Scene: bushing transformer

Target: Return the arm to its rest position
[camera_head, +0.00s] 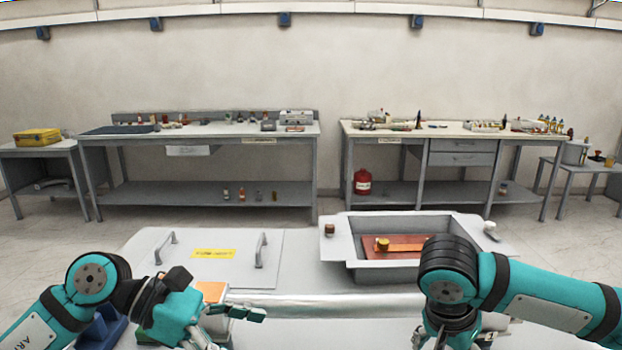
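My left arm comes in from the left, and its teal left gripper (226,326) is low in front of the bench. Its fingers are spread apart, with no held object visible between them. My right arm comes in from the right, with the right gripper (450,340) pointing down at the bottom edge. Its fingertips are cut off by the frame, so its opening and anything between them are hidden. A small box with an orange top (211,290) stands just behind the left gripper, partly covered by it.
The grey bench has a handled lid (215,262) with a yellow label at left. A recessed tray (357,268) at right holds an orange-brown plate and a small yellow piece. A silvery bar (325,306) lies across the front between my arms. Blue blocks (100,328) sit beside the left arm.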

